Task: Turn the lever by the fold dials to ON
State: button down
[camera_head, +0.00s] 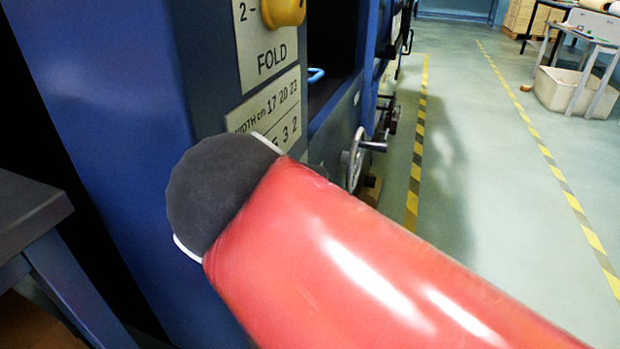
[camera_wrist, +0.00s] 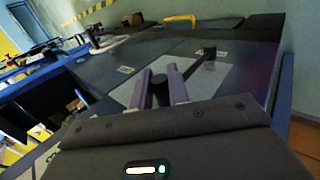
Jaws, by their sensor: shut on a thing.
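In the wrist view my gripper (camera_wrist: 159,82) has its two purplish fingers close together, shut around a dark round part of the lever. The lever (camera_wrist: 209,51) runs as a dark bar from between the fingers toward a dark upright end, over a light grey plate. I cannot read any ON mark there. In the head view the FOLD plate (camera_head: 268,52) carries a yellow dial (camera_head: 283,11), cut off at the top edge. My red arm fills the lower middle of that view and hides my gripper and the lever.
A width table plate (camera_head: 265,108) sits below the FOLD plate on the blue machine (camera_head: 130,75). A handwheel (camera_head: 356,158) sticks out farther along. A grey table (camera_head: 30,215) stands at left. The striped-line aisle at right is clear. A yellow handle (camera_wrist: 180,19) shows in the wrist view.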

jog(key=shift+s+f, duration=0.1)
jog(key=shift+f, duration=0.1)
jog(key=c, duration=1.4)
grip_release()
jog(key=shift+a+r, duration=0.1)
jog(key=shift+r, duration=0.1)
jog(key=shift+s+r, duration=0.2)
jog(key=shift+r, duration=0.1)
jog(key=p+v, duration=0.2)
jog(key=v, duration=0.5)
jog(key=shift+f, duration=0.1)
